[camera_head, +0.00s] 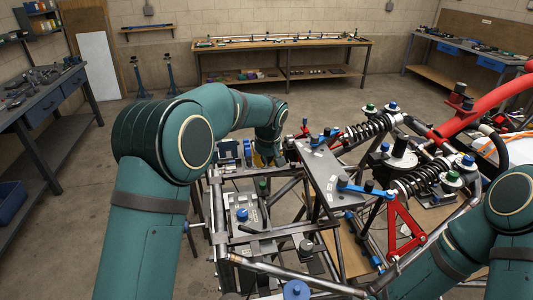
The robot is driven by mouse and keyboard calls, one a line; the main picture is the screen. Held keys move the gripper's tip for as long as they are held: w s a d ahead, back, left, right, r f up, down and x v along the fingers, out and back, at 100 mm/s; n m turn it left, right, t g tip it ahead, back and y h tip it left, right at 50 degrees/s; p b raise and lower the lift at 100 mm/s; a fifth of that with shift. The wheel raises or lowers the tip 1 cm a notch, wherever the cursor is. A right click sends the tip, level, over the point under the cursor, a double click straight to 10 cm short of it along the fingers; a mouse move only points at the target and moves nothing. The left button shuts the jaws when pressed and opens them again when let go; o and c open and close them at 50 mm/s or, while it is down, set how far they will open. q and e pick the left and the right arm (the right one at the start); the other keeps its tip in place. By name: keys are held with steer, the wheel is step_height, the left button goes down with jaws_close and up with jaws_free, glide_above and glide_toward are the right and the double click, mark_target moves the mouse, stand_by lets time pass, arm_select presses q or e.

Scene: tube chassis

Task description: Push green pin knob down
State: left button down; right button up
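Several small green knobs show on the tube chassis (262,263), and I cannot tell which one is the pin knob. One dark green knob (263,186) stands upright by the grey plate on the chassis's near-left part. Another green-topped knob (370,108) is at the coil spring, and one (453,176) is at the right. My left arm reaches forward over the chassis's far-left corner, with the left gripper (267,160) low at its end, beyond the first knob. Its fingers are too small and covered to read. My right forearm runs off the bottom edge, and its gripper is out of view.
Black coil springs (367,130), a red bracket (404,228) and a red tube (482,105) crowd the chassis's right side. A raised grey plate (322,174) stands mid-chassis. Workbenches line the walls, including a long one (284,47) at the back. Open floor lies behind the chassis.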

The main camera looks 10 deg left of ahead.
mark_target(265, 173)
arm_select(q)
steer(key=x, duration=0.6)
steer(key=shift+s+f, duration=0.1)
steer(key=shift+s, duration=0.2)
steer(key=shift+d+f, duration=0.1)
steer(key=shift+f, duration=0.75)
